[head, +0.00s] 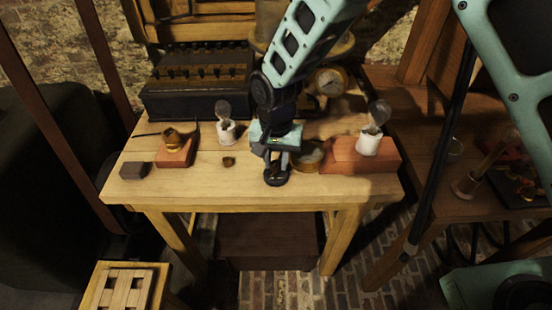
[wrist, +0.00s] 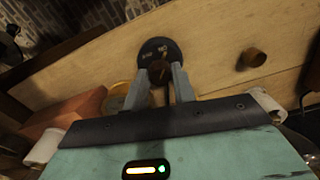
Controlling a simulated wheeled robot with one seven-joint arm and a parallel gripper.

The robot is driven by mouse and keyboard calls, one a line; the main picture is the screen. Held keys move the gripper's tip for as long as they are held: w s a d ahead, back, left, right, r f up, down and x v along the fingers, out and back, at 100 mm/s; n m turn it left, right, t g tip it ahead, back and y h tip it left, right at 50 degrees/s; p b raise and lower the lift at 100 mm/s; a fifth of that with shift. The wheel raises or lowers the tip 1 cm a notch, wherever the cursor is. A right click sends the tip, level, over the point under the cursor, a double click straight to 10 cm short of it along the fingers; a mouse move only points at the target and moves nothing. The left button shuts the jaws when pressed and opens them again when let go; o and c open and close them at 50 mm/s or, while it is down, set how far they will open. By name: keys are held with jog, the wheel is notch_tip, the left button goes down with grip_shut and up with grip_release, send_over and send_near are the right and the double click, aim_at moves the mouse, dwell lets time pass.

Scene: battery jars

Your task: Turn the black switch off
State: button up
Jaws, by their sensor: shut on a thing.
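The black switch (head: 276,180) is a round dark disc near the front edge of the wooden table, right of its middle. In the wrist view its black disc (wrist: 158,47) carries pale lettering; "ON" seems readable, the other mark is unclear. A brownish lever or knob (wrist: 159,71) stands at its middle. My gripper (wrist: 160,76) points down over the switch, its two grey fingers on either side of that knob and shut on it. In the head view my gripper (head: 276,164) hides part of the switch. The lever's exact angle cannot be told.
Right of the gripper are a brass dish (head: 309,157) and a reddish block (head: 342,157) with a bulb in a white holder (head: 369,143). Left are a small brown knob (head: 228,162), another bulb holder (head: 227,134) and a red block (head: 175,158). A dark battery box (head: 200,103) stands behind.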

aim_at(276, 163)
jog(key=n, duration=0.3)
jog(key=shift+r+n, duration=0.1)
jog(key=shift+n, duration=0.3)
jog(key=n, duration=0.4)
jog(key=shift+w+n+p, duration=0.1)
jog(key=shift+n+p, duration=0.2)
jog(key=shift+p, duration=0.1)
jog(key=n, duration=0.4)
jog(key=shift+n+p, duration=0.3)
jog(key=shift+p, duration=0.05)
jog(key=shift+n+p, duration=0.35)
jog(key=shift+n, duration=1.75)
jog(key=o, duration=1)
notch_tip(276, 163, up, 17)
jog(key=b, duration=0.1)
jog(key=shift+r, duration=0.2)
